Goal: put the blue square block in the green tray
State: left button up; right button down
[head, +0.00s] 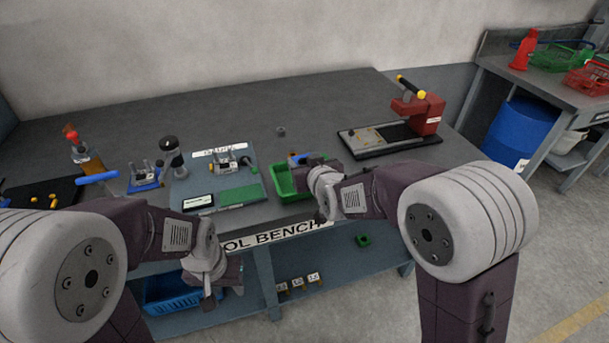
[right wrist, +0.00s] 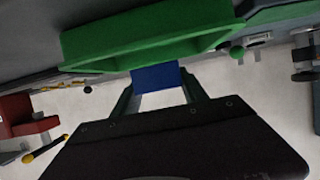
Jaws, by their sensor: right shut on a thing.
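The blue square block (right wrist: 155,78) shows in the right wrist view between the two fingers of my right gripper (right wrist: 160,88), which is shut on it. The green tray (right wrist: 150,48) lies just beyond the block, and its near rim passes close to it. In the head view the green tray (head: 285,187) stands near the bench's front edge, with my right gripper (head: 302,159) at its right side, partly covering it. I cannot tell whether the block touches the tray. My left gripper (head: 228,278) hangs low in front of the bench; its finger opening is unclear.
A grey-blue board (head: 183,190) with a green pad (head: 242,195) lies left of the tray. A red press (head: 424,113) on a dark base stands behind right. A bottle (head: 90,160) stands at the left. A blue basket (head: 160,306) is on the lower shelf. The bench's back middle is clear.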

notch_tip(320, 180, down, 4)
jog(key=shift+f+b, duration=0.1)
jog(key=shift+b, duration=0.7)
jog(key=c, duration=0.6)
grip_release()
